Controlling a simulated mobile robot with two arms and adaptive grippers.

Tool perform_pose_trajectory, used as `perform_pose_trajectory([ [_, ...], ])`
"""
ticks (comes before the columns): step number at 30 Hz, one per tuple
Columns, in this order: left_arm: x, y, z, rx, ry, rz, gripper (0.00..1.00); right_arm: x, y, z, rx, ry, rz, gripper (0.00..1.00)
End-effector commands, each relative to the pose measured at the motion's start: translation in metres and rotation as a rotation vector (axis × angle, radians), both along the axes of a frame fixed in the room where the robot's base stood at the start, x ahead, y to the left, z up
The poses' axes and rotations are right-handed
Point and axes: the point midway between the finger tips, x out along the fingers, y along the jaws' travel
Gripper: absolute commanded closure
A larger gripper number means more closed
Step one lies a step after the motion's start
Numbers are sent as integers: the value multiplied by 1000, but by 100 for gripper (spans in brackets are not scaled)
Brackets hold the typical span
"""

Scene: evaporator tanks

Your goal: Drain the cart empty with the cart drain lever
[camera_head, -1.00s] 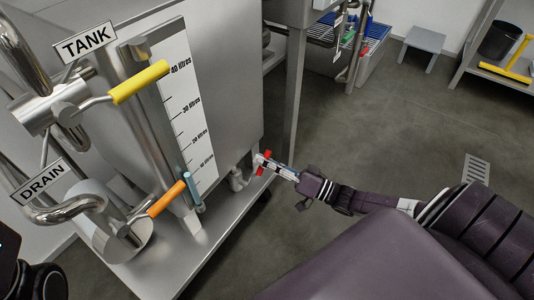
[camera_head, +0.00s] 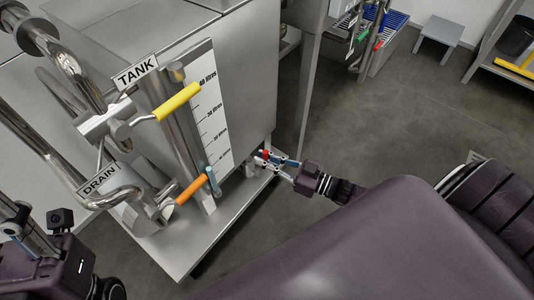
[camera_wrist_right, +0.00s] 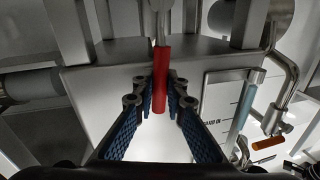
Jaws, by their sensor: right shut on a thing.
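The steel cart (camera_head: 245,105) with a litre scale (camera_head: 212,112) stands left of centre. A red-handled lever (camera_head: 265,154) sits low at its right end, near the base; in the right wrist view its red handle (camera_wrist_right: 160,82) hangs between the fingers. My right gripper (camera_head: 270,158) is shut on this red handle; its blue-padded fingers (camera_wrist_right: 160,100) show on both sides. My left gripper (camera_head: 18,228) is at the lower left edge, partly cut off, away from the levers; its jaws are unclear. The liquid level is not clear.
A yellow handle (camera_head: 178,102) sits by the TANK sign (camera_head: 136,74). An orange handle (camera_head: 191,189) sits by the DRAIN sign (camera_head: 99,179). Grey floor (camera_head: 385,120) is open to the right; a stool (camera_head: 441,31) stands far off.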

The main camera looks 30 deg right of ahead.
Motion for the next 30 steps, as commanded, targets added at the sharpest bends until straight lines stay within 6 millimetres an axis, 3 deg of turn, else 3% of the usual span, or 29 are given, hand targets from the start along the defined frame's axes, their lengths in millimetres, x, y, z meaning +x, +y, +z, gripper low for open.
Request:
perform_pose_trajectory([
  [16, 0, 0, 2, 0, 1, -1, 57, -3, 3, -2, -22, -5, 2, 100],
  [17, 0, 0, 2, 0, 1, -1, 57, -3, 3, -2, -22, -5, 2, 85],
  [21, 0, 0, 2, 0, 1, -1, 57, -2, 2, -2, -21, -6, 1, 71],
  [30, 0, 1, 4, -2, -6, 2, 57, -3, 1, -1, -21, -7, 0, 71],
])
